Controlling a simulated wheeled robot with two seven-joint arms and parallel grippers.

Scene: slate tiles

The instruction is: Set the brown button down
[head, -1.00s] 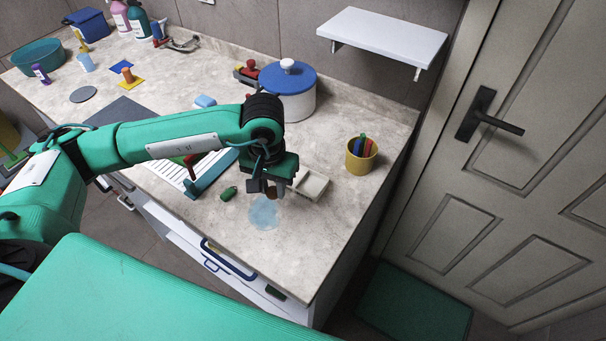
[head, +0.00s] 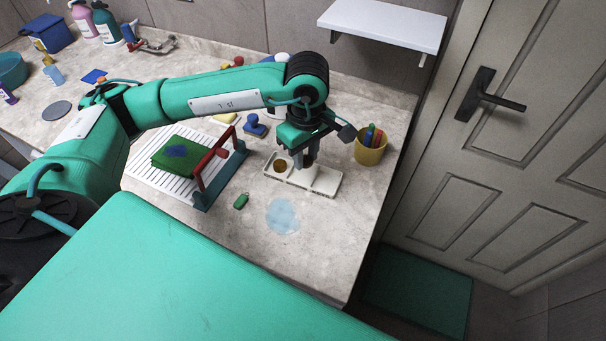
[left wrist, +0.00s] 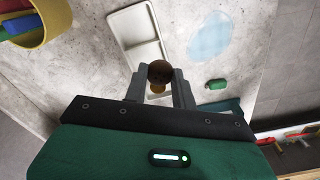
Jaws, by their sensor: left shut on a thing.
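My left gripper (head: 305,162) is above the white divided tray (head: 327,183) on the counter. It is shut on the brown button (left wrist: 160,71), a dark round piece between the fingertips in the left wrist view. In the head view the fingers mostly hide the button. An amber-brown round piece (head: 280,166) lies in the tray's left compartment. The tray also shows in the left wrist view (left wrist: 135,27). I cannot tell whether the held button touches the tray. My right gripper is not in view.
A yellow cup (head: 370,150) with coloured sticks stands right of the tray. A pale blue round patch (head: 283,216) and a small green piece (head: 241,201) lie in front. A rack (head: 150,178) with a red-handled part is to the left. A white shelf (head: 383,27) hangs above.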

